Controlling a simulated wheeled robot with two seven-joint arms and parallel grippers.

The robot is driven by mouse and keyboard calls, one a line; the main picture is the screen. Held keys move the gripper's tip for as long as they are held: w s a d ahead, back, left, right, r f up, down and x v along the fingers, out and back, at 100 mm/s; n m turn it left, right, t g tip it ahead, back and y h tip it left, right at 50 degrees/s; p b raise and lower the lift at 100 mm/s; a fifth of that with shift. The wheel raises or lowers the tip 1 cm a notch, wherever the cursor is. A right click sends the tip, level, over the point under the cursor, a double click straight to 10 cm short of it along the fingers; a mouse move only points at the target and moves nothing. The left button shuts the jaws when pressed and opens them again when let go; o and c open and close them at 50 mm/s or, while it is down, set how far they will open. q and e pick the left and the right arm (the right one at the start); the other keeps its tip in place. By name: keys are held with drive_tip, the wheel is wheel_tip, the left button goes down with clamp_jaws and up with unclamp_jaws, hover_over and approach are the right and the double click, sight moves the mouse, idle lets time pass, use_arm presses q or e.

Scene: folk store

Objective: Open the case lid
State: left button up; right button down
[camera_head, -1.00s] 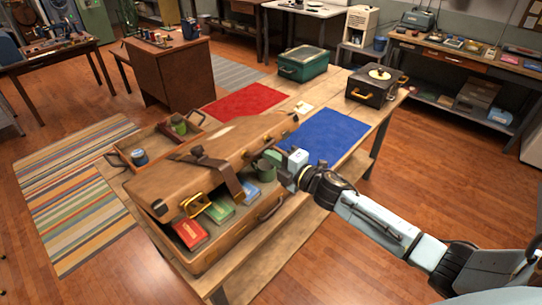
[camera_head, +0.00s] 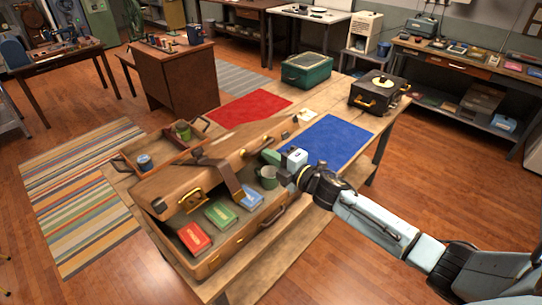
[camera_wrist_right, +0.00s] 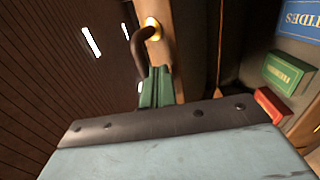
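The brown case (camera_head: 236,243) stands on the wooden table. Its lid (camera_head: 160,185) is partly raised, with a brown strap (camera_head: 228,178) hanging and a gold latch (camera_head: 191,201) at its front. Inside are red (camera_head: 194,238), green (camera_head: 220,215) and blue (camera_head: 250,197) books and a green mug (camera_head: 266,177). My right gripper (camera_head: 270,157) is by the right end of the opening, near the mug. In the right wrist view its green fingers (camera_wrist_right: 155,88) look close together, overlapping a brown handle (camera_wrist_right: 140,45); I cannot tell whether they touch it. My left gripper is out of view.
A wooden tray (camera_head: 120,163) with small cups lies behind the case. Red (camera_head: 250,106) and blue (camera_head: 325,140) mats, a green box (camera_head: 306,68) and a dark case (camera_head: 378,92) are on the table. Floor is clear at the front right.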

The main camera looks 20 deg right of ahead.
sight(263, 140)
drive_tip(key=shift+w+a+r+p, duration=0.1)
drive_tip(key=shift+w+r+p, duration=0.2)
drive_tip(key=shift+r, duration=0.25)
drive_tip(key=shift+w+a+r+p, duration=0.1)
drive_tip(key=shift+w+r+p, duration=0.1)
drive_tip(key=shift+r+p, duration=0.25)
drive_tip(key=shift+w+r, duration=0.1)
drive_tip(key=shift+r, duration=0.05)
drive_tip(key=shift+w+a+r+p, duration=0.15)
drive_tip(key=shift+w+r+p, duration=0.2)
drive_tip(key=shift+r, duration=0.15)
drive_tip(key=shift+w+a+r+p, duration=0.15)
drive_tip(key=shift+w+r+p, duration=0.15)
drive_tip(key=shift+r, duration=0.15)
drive_tip(key=p+v, duration=0.2)
drive_tip(key=v, duration=0.9)
idle(0.6)
